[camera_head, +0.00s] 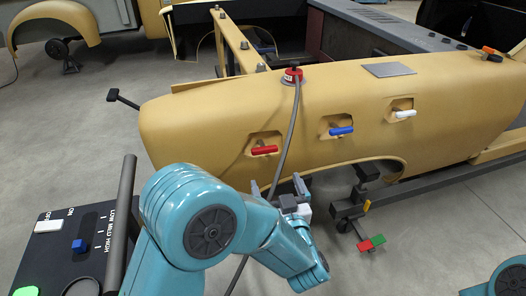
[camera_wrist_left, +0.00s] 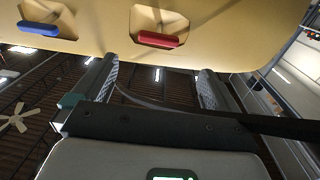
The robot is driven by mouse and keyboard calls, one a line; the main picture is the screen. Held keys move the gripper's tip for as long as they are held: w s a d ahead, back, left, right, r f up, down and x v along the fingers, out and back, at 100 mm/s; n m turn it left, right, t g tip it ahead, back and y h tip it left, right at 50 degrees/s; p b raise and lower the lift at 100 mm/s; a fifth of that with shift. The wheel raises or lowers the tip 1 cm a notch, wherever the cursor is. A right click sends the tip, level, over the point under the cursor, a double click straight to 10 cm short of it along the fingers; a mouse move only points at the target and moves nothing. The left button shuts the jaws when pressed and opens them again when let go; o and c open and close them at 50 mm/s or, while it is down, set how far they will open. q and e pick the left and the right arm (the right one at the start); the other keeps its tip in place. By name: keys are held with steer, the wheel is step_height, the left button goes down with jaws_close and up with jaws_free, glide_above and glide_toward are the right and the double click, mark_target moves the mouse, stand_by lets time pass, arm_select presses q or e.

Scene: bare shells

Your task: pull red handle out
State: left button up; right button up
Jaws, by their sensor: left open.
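The red handle (camera_head: 264,150) sits in a recess on the side of the tan body shell (camera_head: 215,118), left of the other handles. In the left wrist view the red handle (camera_wrist_left: 158,40) shows beyond the fingertips, roughly between them sideways. My left gripper (camera_head: 277,186) is open and empty, below and slightly right of the red handle, apart from it. In the left wrist view its two fingers (camera_wrist_left: 157,70) stand wide apart with nothing between them. My right gripper is not in view.
A blue handle (camera_head: 341,131) and a white handle (camera_head: 405,114) sit in recesses to the right. A grey cable (camera_head: 291,125) hangs from a red fitting (camera_head: 291,76) down past the gripper. A dark stand (camera_head: 350,207) is to the right. A control panel (camera_head: 68,235) is at lower left.

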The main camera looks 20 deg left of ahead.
mark_target(265, 153)
arm_select(q)
steer(key=x, duration=0.6)
steer(key=p+x, duration=0.1)
steer(key=x, duration=0.6)
steer(key=shift+d+f, duration=0.15)
steer(key=shift+f, duration=0.05)
steer(key=shift+r, duration=0.1)
